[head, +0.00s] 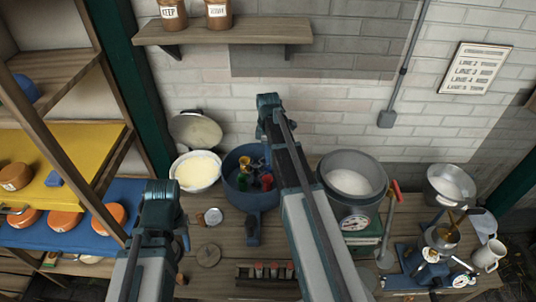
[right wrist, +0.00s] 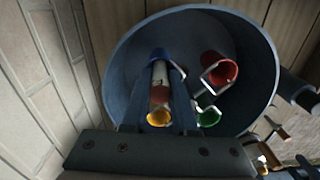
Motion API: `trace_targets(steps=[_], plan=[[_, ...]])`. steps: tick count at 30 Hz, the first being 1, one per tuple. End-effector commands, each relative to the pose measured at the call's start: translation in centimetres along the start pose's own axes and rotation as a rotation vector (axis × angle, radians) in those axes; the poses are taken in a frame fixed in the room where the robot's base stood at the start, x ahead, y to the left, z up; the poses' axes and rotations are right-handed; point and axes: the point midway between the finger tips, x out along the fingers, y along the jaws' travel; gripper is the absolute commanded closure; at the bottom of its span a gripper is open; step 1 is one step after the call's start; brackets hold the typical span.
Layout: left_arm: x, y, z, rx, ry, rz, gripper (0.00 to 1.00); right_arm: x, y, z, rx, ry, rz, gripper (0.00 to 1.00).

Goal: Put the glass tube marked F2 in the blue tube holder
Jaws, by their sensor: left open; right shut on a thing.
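A glass tube (right wrist: 159,93) with reddish contents is between the fingers of my right gripper (right wrist: 164,78), which is shut on it inside a round blue tub. Its mark cannot be read. The blue tube holder (right wrist: 158,54) shows at the far end of the tube; I cannot tell whether the tube is in it or only in front of it. In the head view my right arm hides part of the tub (head: 232,199) and the right gripper's fingers. My left gripper (head: 184,240) is open and empty over the bench, left of the tub.
Inside the tub are a red holder (right wrist: 220,70), a green holder (right wrist: 208,117) and a yellow holder (right wrist: 158,118). A rack with several red-topped tubes (head: 265,271) lies at the bench's front. A white bowl (head: 197,186) and a scale with a pot (head: 352,185) flank the tub.

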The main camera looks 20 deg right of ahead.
Motion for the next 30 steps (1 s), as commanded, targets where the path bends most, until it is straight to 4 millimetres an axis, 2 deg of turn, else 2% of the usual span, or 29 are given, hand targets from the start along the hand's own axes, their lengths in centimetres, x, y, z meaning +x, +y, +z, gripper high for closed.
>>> trace_targets(steps=[7, 8, 13, 20, 23, 30], plan=[[0.73, 0.07, -0.04, 0.0, 0.0, 0.0, 0.5, 0.73, 0.0, 0.0, 0.0, 0.0, 0.0, 1.0], [0.57, 0.05, -0.03, 0.0, 0.0, 0.0, 0.5, 0.58, 0.0, 0.0, 0.0, 0.0, 0.0, 0.68], [0.55, 0.05, -0.03, 0.0, 0.0, 0.0, 0.5, 0.55, 0.0, 0.0, 0.0, 0.0, 0.0, 0.39], [0.55, 0.05, -0.03, 0.0, 0.0, 0.0, 0.5, 0.55, 0.0, 0.0, 0.0, 0.0, 0.0, 0.37], [0.55, 0.05, -0.03, 0.0, 0.0, 0.0, 0.5, 0.55, 0.0, 0.0, 0.0, 0.0, 0.0, 0.19], [0.54, 0.05, -0.03, 0.0, 0.0, 0.0, 0.5, 0.55, 0.0, 0.0, 0.0, 0.0, 0.0, 0.19]])
